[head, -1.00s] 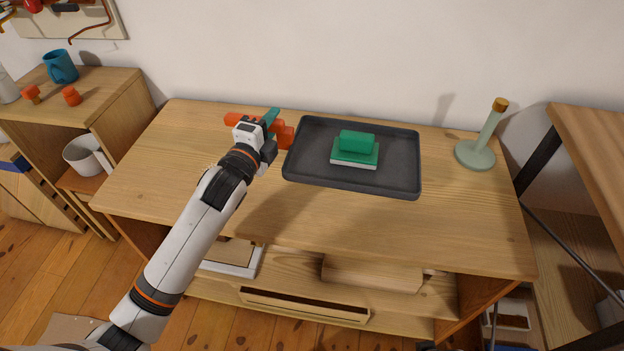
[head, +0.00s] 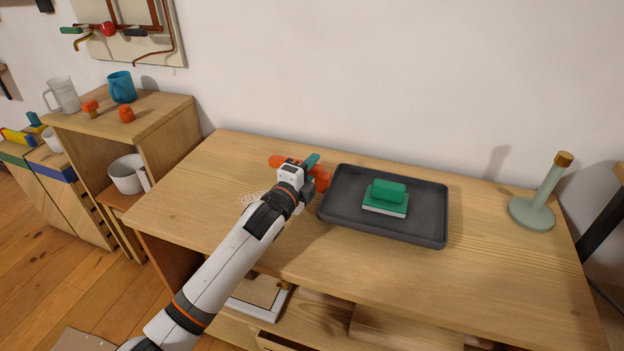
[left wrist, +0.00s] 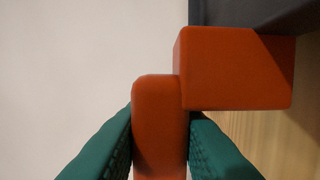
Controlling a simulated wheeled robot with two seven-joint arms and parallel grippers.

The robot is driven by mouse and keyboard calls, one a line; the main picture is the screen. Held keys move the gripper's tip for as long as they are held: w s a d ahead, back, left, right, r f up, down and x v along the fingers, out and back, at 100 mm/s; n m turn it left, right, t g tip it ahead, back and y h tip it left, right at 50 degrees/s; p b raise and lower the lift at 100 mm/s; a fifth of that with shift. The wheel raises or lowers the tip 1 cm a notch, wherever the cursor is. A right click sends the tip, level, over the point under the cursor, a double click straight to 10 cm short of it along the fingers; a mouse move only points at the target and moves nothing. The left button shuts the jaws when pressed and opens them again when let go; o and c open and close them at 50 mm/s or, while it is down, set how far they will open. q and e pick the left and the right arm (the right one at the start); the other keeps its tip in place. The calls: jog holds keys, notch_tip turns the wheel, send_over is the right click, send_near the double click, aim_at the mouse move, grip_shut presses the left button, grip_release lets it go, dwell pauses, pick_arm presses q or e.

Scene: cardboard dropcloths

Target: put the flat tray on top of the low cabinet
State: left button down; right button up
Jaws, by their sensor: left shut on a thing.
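The flat tray (head: 336,206) is dark grey with a raised rim and lies flat on the wooden bench top. A green block with a pale base (head: 388,197) sits in it. My left gripper (head: 305,172) is at the tray's left side, shut on an orange-red thing (head: 280,161). In the left wrist view, the left gripper (left wrist: 160,125) has its green fingers on either side of an orange-red upright piece (left wrist: 160,100). A second orange block (left wrist: 235,70) adjoins it, close to a dark edge. A low open wooden cabinet (head: 168,105) stands left of the bench. My right gripper is not in view.
On the left cabinet stand a blue mug (head: 121,87), a clear jug (head: 63,95) and two small orange pieces (head: 127,114). A white pot (head: 127,175) is inside it. A green stand (head: 533,213) is at the bench's right end. The bench front is clear.

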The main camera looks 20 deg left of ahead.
pick_arm(q)
notch_tip(320, 180, down, 2)
jog(key=shift+f, duration=0.2)
jog(key=shift+r, duration=0.1)
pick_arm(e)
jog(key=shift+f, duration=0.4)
pick_arm(q)
jog(key=c, duration=1.2)
grip_release()
jog(key=s, duration=0.3)
jog(key=s+a+p, duration=0.1)
jog(key=s, duration=0.5)
jog(key=shift+a, duration=0.35)
jog(key=shift+s+a+p, duration=0.2)
jog(key=shift+s+p, duration=0.15)
jog(key=shift+s, duration=0.7)
jog(key=shift+s+a, duration=0.1)
jog(key=shift+s, duration=0.25)
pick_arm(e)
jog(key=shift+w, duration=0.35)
